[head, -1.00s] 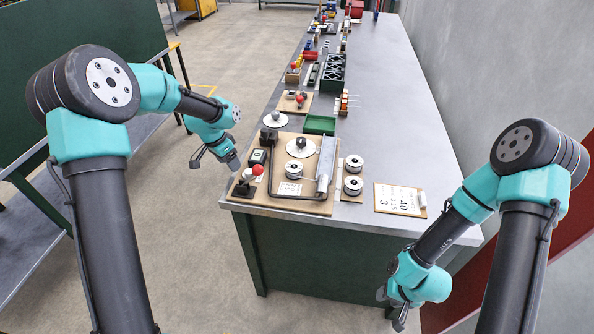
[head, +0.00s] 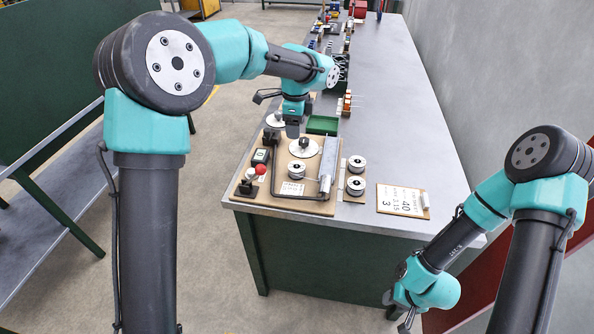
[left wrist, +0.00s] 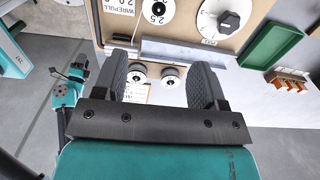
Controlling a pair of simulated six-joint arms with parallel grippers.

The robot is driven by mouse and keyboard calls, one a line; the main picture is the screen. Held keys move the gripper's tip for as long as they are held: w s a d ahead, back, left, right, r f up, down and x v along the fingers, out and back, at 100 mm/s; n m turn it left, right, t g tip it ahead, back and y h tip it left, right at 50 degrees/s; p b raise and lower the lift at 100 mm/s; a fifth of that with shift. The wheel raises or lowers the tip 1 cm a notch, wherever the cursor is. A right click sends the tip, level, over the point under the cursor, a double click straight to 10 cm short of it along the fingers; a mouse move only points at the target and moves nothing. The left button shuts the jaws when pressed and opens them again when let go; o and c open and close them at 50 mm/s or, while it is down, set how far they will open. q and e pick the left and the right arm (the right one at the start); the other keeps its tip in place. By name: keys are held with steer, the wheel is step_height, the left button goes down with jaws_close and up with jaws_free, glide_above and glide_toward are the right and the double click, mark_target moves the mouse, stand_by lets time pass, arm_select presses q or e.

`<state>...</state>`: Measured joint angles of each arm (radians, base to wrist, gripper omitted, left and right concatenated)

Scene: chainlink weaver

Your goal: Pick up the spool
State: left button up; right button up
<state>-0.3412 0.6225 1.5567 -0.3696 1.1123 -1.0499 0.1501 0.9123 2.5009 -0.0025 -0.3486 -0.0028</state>
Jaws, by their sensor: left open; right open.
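Two round silver-and-dark spools, the nearer spool (head: 355,186) and the farther spool (head: 356,163), stand on a strip right of the brown board. In the left wrist view they show between the fingers as the left spool (left wrist: 137,74) and right spool (left wrist: 170,75). My left gripper (head: 292,130) is open and empty, above the far part of the board, left of and beyond the spools. Its two dark fingers (left wrist: 160,66) are spread in the left wrist view. My right gripper (head: 408,321) is low at the lower right, off the bench and partly hidden.
A green tray (head: 322,125) lies beyond. A clipboard (head: 402,200) lies right of the spools.

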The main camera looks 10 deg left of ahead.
arm_select(q)
glide_toward(297, 165)
steer(key=f, duration=0.5)
steer(key=shift+s+a+f, duration=0.15)
steer(key=shift+s+f, duration=0.1)
steer(key=shift+s, duration=0.15)
steer(key=shift+d+f, duration=0.2)
steer(key=shift+f, duration=2.4)
steer(key=c, duration=0.7)
steer(key=shift+r, duration=0.15)
steer(key=shift+c, duration=0.2)
step_height(297, 165, up, 10)
steer(key=shift+f, duration=0.1)
